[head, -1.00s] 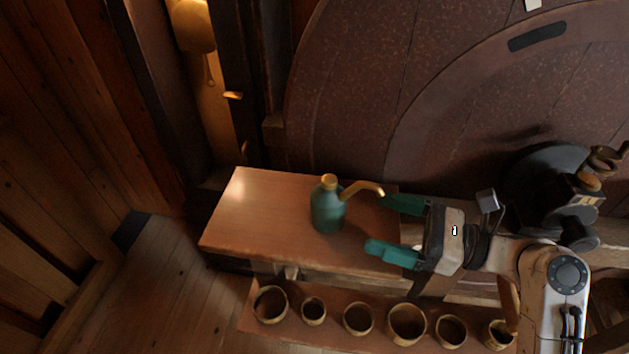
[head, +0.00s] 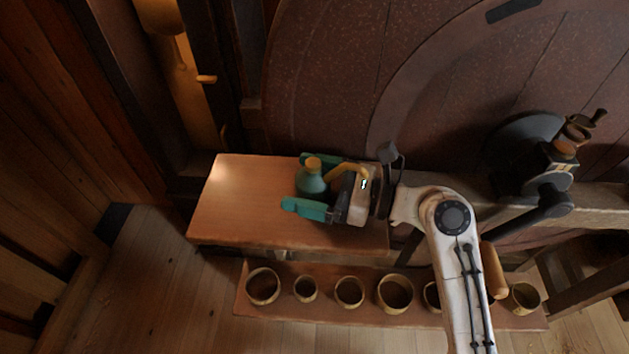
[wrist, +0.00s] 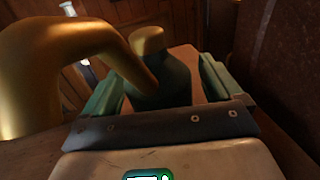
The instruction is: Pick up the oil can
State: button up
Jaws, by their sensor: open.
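The oil can (head: 311,181) is a teal-green can with a yellow cap and a bent yellow spout, standing upright on the wooden bench top (head: 235,207). My gripper (head: 296,182) is open, with its two green fingers on either side of the can's body. The spout points back over my gripper's palm. In the wrist view the can (wrist: 165,85) is between the fingers, and its gold spout fills the left side. The near finger hides the can's lower part in the head view, so I cannot tell whether either finger touches it.
A lower shelf with several round wooden cups (head: 349,291) runs below the bench's front edge. A dark crank device (head: 535,145) stands at the right. A large speckled round panel (head: 400,80) rises behind. The bench's left part is clear.

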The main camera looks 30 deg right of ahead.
jog(key=shift+w+a, duration=0.25)
jog(key=c, duration=1)
